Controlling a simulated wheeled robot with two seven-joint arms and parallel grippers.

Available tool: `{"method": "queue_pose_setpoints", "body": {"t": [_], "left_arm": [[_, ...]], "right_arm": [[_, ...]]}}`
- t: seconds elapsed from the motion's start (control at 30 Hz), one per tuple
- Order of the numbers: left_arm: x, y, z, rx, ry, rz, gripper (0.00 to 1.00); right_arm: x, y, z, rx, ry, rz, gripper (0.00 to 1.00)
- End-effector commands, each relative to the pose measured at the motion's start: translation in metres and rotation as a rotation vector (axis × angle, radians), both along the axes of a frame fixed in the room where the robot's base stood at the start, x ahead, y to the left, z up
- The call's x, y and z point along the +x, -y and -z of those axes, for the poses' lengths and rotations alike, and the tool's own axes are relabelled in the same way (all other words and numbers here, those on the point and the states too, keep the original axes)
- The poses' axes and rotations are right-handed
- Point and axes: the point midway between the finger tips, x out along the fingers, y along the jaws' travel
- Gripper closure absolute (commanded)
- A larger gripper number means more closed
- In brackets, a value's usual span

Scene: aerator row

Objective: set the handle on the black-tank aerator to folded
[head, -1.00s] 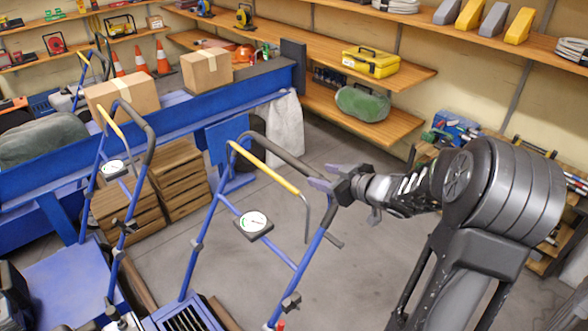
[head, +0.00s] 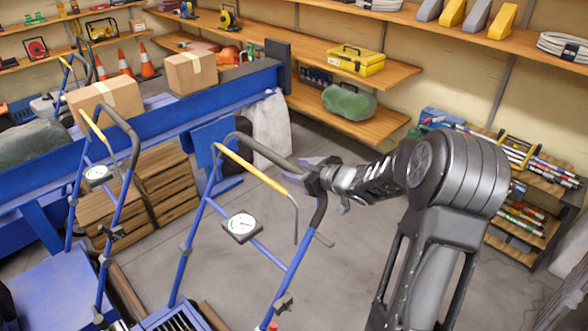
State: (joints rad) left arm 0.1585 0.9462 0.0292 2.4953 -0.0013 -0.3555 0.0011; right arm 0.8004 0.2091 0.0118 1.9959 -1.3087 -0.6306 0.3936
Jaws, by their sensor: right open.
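The nearest aerator has a blue tubular frame (head: 197,235), a dark grip bar (head: 262,152) across its raised handle, a yellow bar (head: 252,169) and a white dial gauge (head: 242,226). Its handle stands up at an angle, unfolded. My right gripper (head: 308,168) is open at the right corner of this handle, with its purple-grey fingers by the dark grip; I cannot tell whether they touch it. A second aerator (head: 114,215) with a similar raised handle stands to the left. Tank colours are hidden or out of frame. My left gripper is not in view.
A blue bench (head: 110,150) with cardboard boxes (head: 191,72) stands at the back left, wooden crates (head: 165,190) below it. Shelves (head: 395,75) line the back wall, and a low rack (head: 545,165) stands at the right. Grey floor (head: 345,255) lies open beyond the nearest handle.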

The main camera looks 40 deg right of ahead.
Motion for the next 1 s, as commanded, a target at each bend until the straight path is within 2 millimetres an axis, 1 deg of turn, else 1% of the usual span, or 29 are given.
{"method": "queue_pose_setpoints", "body": {"t": [0.03,0.17,0.43,1.0], "left_arm": [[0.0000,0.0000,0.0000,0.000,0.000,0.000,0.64],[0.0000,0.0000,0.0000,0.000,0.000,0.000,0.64],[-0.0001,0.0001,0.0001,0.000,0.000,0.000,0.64],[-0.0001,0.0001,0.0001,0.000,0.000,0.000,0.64]], "right_arm": [[0.0060,-0.0002,0.0028,0.001,0.000,-0.001,0.51],[0.0137,-0.0003,0.0057,0.001,-0.001,0.000,0.51],[0.0148,-0.0001,0.0059,0.000,0.000,0.000,0.51],[0.0145,-0.0001,0.0059,0.001,0.000,0.000,0.98]]}}
